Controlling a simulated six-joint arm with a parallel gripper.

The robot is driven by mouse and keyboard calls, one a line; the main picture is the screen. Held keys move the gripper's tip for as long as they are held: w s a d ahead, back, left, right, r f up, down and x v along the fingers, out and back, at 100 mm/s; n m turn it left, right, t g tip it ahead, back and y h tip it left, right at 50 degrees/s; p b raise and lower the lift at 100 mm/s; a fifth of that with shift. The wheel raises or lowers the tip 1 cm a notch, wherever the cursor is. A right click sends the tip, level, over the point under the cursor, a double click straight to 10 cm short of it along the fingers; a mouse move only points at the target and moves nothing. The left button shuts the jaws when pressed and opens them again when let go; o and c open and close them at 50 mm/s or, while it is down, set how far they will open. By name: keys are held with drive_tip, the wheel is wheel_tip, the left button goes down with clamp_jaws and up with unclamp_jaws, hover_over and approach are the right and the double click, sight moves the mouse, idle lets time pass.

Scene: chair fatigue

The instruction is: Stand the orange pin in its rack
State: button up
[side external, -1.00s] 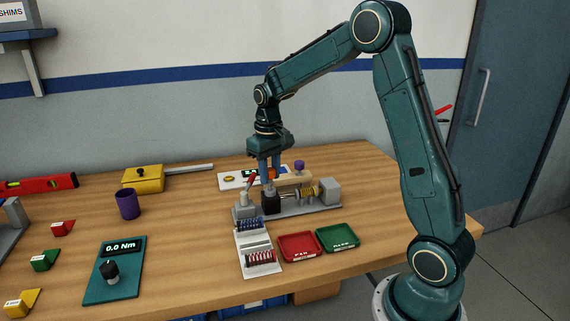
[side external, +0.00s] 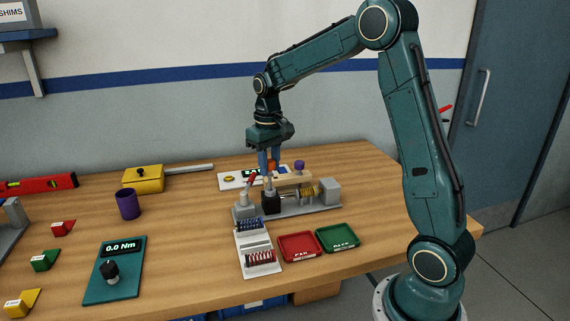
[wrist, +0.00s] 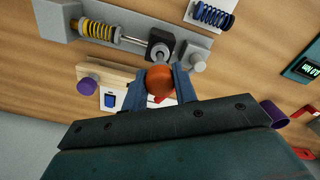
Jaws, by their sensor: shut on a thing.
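The orange pin (wrist: 160,84) is between the two blue fingers of my gripper (wrist: 160,75), its round orange head facing the wrist camera. The rest of the pin is hidden behind the head. In the side view my gripper (side external: 268,163) points straight down above the fixture, and the pin (side external: 271,165) shows as a small orange patch at the fingers. A wooden bar (side external: 294,179), which looks like the rack, lies just behind the fixture. A purple-headed pin (side external: 299,165) stands in it, also visible in the wrist view (wrist: 87,86).
The grey fixture (side external: 313,209) holds a yellow spring, a black block and a red-handled lever (side external: 251,181). In front are a white spring tray (side external: 251,243), a red tray (side external: 300,259) and a green tray (side external: 338,250). A purple cup (side external: 128,204) stands on the left.

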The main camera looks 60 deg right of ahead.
drive_tip(key=shift+r, duration=0.85)
drive_tip(key=shift+r, duration=1.85)
drive_tip(key=shift+r, duration=0.1)
drive_tip(key=shift+r, duration=2.9)
drive_tip(key=shift+d, duration=0.1)
drive_tip(key=w+d+f, duration=0.1)
drive_tip(key=w+d, duration=0.2)
drive_tip(key=d, duration=0.6)
drive_tip(key=shift+w+d, duration=0.2)
drive_tip(key=shift+w, duration=0.2)
drive_tip(key=shift+f, duration=0.1)
drive_tip(key=shift+f, duration=2.65)
drive_tip(key=shift+f, duration=0.2)
